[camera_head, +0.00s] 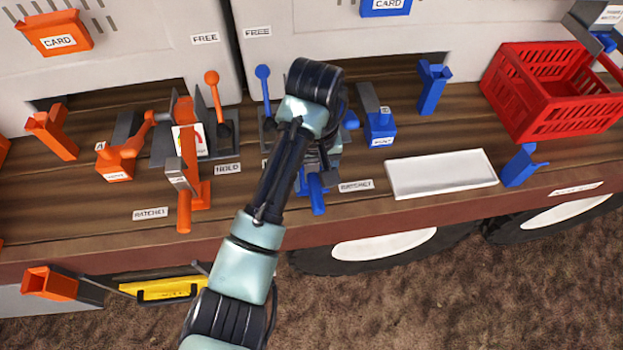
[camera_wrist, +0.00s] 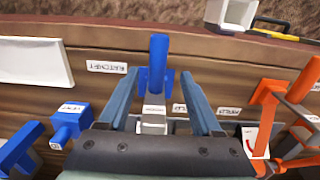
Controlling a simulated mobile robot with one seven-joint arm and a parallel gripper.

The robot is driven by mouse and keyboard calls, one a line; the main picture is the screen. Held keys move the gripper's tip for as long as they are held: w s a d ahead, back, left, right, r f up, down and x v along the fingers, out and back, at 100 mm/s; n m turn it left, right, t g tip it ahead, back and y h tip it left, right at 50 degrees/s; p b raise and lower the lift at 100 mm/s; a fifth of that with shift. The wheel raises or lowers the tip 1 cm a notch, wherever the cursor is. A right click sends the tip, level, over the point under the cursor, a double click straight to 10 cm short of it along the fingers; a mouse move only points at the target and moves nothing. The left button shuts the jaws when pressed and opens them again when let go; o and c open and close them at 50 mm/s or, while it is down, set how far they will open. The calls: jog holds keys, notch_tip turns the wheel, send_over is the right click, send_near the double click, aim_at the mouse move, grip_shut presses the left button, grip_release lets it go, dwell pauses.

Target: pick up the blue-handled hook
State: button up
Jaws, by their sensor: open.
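A blue upright handle (camera_wrist: 157,62) stands between my fingers in the wrist view, with a grey block below it; it also shows in the head view (camera_head: 316,196), partly hidden by my arm. I cannot make out a hook shape, so I cannot tell whether this is the blue-handled hook. My gripper (camera_wrist: 160,82) is open, one finger on each side of the handle, with no clear contact. In the head view my gripper (camera_head: 322,172) is largely covered by my wrist, over the bench edge.
A matching orange lever (camera_head: 184,205) stands to the left. To the right are a blue block (camera_head: 380,126), a white plate (camera_head: 442,174), a blue bracket (camera_head: 519,166) and a red basket (camera_head: 550,92). A yellow case (camera_head: 163,290) lies below the wooden bench (camera_head: 90,222).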

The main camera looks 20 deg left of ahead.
aim_at(315, 189)
jog(key=shift+w+d+f+p, duration=0.1)
jog(key=shift+f+p, duration=0.4)
jog(key=shift+f, duration=0.9)
jog(key=shift+w+f+p, duration=0.1)
jog(key=shift+f+p, duration=0.4)
jog(key=shift+f, duration=0.9)
jog(key=shift+f, duration=0.15)
jog(key=shift+c, duration=0.2)
grip_shut()
